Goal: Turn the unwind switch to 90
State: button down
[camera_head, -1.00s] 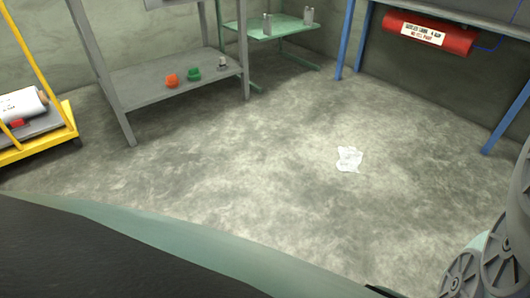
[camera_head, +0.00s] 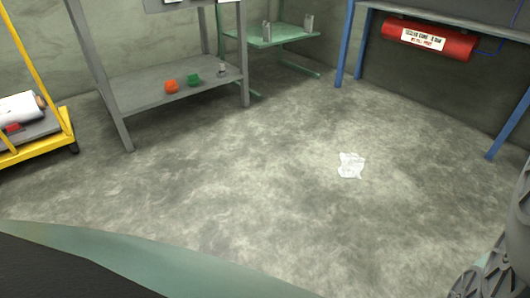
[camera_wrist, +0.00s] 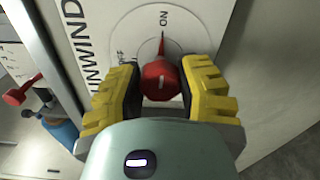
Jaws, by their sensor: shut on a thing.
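The unwind switch is a red knob (camera_wrist: 159,80) on a round white dial (camera_wrist: 190,40), seen in the wrist view. Its thin red pointer stands nearly straight up in the picture. The word ON is printed above it, slightly right of the pointer. Smaller lettering at the dial's left is partly hidden. My gripper (camera_wrist: 162,88) is shut on the knob, with a yellow-and-black pad on each side of it. The white panel (camera_wrist: 95,25) carries the word UNWIND at left. The switch is not in the head view.
In the wrist view, a red handle (camera_wrist: 22,91) and a blue part (camera_wrist: 62,130) lie left of the panel. The head view shows grey shelving (camera_head: 150,88), a yellow cart (camera_head: 35,148), a red cylinder (camera_head: 430,38), crumpled paper (camera_head: 351,166) and open concrete floor.

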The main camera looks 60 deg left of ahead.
dwell(0.5)
jog(key=c, duration=0.5)
grip_release()
jog(key=shift+d, duration=0.15)
jog(key=shift+s+a, duration=0.15)
jog(key=shift+a, duration=1.85)
jog(key=shift+s+a, duration=0.2)
jog(key=shift+a, duration=1.85)
jog(key=shift+s+a, duration=0.15)
jog(key=shift+a, duration=1.85)
